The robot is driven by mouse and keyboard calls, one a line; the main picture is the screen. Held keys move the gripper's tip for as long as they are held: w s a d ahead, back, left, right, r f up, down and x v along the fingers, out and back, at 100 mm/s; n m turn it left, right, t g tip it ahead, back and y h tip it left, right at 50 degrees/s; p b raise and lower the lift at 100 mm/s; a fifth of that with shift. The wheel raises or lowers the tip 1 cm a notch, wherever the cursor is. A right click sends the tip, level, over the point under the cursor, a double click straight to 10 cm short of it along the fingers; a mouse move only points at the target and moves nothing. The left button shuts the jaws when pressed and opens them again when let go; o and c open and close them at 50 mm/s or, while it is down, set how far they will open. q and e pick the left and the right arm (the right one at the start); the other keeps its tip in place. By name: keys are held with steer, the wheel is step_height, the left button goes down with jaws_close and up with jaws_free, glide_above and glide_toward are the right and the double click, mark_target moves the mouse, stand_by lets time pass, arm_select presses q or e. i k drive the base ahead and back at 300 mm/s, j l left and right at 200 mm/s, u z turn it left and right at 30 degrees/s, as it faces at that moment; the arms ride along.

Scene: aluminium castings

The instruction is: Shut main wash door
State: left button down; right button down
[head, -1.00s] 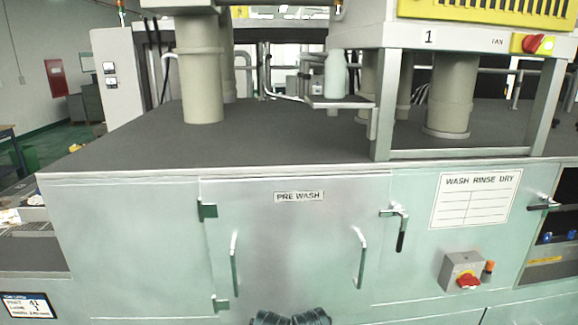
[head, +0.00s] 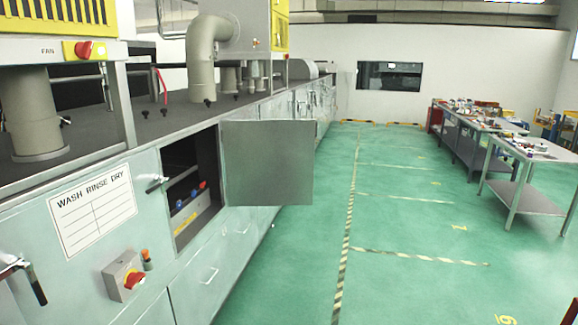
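The main wash door (head: 268,163) is a flat grey panel in the head view. It stands open, swung out from the washing machine's front over the aisle, hinged on the far side of its opening. The opening (head: 181,158) is dark inside, with red and blue parts and a yellow label low down. A latch handle (head: 157,184) sits on the near side of the opening. Neither of my grippers is in view.
A control box with a red knob (head: 133,279) sticks out of the machine front. The green aisle floor (head: 400,260) with striped tape is clear on the right. Work tables (head: 535,152) stand further right.

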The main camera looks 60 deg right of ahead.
mark_target(269, 161)
steer(key=l+z, duration=0.15)
steer(key=z, duration=2.6)
steer(key=i, duration=6.45)
steer(key=u, duration=3.35)
